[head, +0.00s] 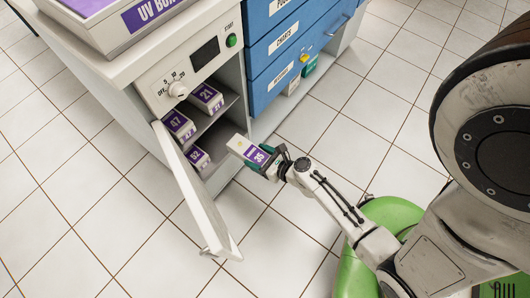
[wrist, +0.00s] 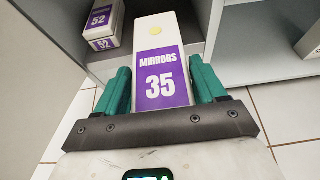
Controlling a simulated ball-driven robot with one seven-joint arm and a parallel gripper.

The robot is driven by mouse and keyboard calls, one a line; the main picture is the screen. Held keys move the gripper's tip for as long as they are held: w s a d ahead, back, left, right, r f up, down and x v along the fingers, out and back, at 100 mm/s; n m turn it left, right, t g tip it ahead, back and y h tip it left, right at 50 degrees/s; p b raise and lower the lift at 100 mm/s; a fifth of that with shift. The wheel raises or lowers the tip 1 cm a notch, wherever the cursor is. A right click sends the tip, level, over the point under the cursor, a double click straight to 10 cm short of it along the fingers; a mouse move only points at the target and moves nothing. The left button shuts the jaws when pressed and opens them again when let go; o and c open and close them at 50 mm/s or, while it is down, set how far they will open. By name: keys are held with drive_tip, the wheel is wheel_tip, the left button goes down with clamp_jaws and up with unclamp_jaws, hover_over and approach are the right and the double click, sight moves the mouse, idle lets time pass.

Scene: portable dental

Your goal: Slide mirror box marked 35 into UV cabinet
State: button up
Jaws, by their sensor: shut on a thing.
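The mirror box marked 35 (head: 249,149) is white with a purple label. It also shows in the wrist view (wrist: 161,60), its far end over the cabinet's lower opening. My gripper (head: 272,162) is shut on its near end, with a green finger on each side in the wrist view (wrist: 166,92). The UV cabinet (head: 152,89) stands open, its white door (head: 193,193) swung out to the left of the box. Inside are boxes marked 47 (head: 179,125), 21 (head: 207,97) and 52 (head: 197,158). Box 52 (wrist: 102,24) is left of box 35 in the wrist view.
Blue drawers (head: 287,37) stand right of the cabinet, with small items (head: 300,75) in an open space below them. A UV box (head: 136,22) sits on the cabinet top. The cabinet has a dial (head: 178,90) and a green start button (head: 231,40). Tiled floor in front is clear.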

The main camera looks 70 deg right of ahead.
drive_tip(key=w+d, duration=0.1)
drive_tip(key=w, duration=0.4)
drive_tip(key=w+d, duration=0.2)
drive_tip(key=w, duration=0.4)
drive_tip(key=w+d+f, duration=0.1)
drive_tip(key=w, duration=0.4)
drive_tip(key=shift+w+d, duration=0.2)
drive_tip(key=shift+d, duration=0.2)
drive_tip(key=shift+b+x, duration=0.3)
drive_tip(key=shift+x, duration=0.75)
drive_tip(key=shift+w+f+b, duration=0.1)
drive_tip(key=shift+f+b, duration=0.15)
drive_tip(key=shift+b, duration=0.05)
drive_tip(key=o, duration=1.4)
